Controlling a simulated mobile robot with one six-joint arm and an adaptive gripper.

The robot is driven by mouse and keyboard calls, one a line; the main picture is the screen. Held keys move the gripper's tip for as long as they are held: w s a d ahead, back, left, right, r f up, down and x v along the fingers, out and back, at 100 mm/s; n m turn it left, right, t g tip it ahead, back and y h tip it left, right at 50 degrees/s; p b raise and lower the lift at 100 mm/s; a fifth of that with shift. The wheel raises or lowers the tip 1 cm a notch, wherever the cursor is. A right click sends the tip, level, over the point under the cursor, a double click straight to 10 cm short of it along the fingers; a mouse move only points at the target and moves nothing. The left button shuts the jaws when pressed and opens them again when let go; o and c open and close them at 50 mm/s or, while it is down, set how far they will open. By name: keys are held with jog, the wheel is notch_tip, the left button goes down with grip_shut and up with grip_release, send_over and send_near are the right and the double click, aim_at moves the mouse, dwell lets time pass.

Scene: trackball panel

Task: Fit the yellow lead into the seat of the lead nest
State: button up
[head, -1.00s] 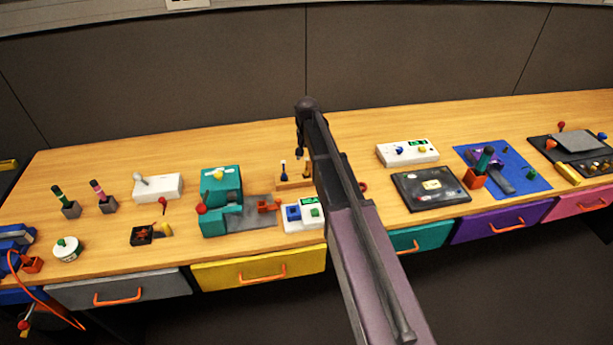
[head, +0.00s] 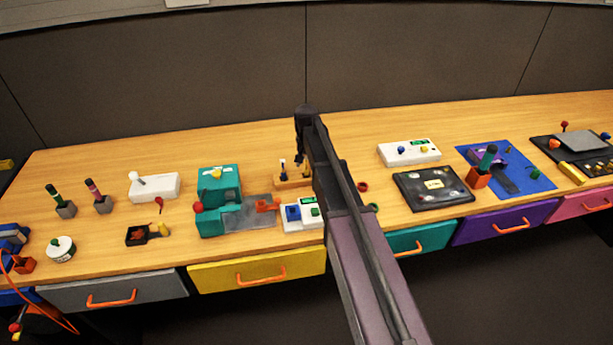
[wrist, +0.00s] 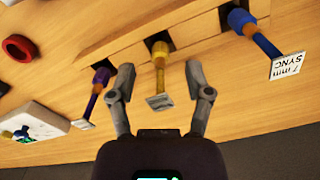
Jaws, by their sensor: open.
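The yellow lead (wrist: 160,62) stands in the middle of the wrist view, its yellow plug at a dark square opening of the wooden lead nest (wrist: 195,24), with a small label tag at its near end. Whether it is fully in the seat I cannot tell. My gripper (wrist: 160,78) is open, one finger on each side of the yellow lead, with gaps to both fingers. A purple lead (wrist: 96,88) is to the left and a blue lead (wrist: 250,32) to the right, each at its own opening. In the head view the nest (head: 283,182) is partly hidden by my arm.
A white box with a blue knob (head: 300,217) stands close in front of the nest. A teal fixture (head: 218,180) is left of it, and a black panel (head: 433,190) to the right. A red ring (wrist: 20,48) lies beside the nest. Bare wood lies behind the nest.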

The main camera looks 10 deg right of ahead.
jog(key=shift+f+b, duration=0.8)
jog(key=shift+f, duration=0.3)
grip_shut()
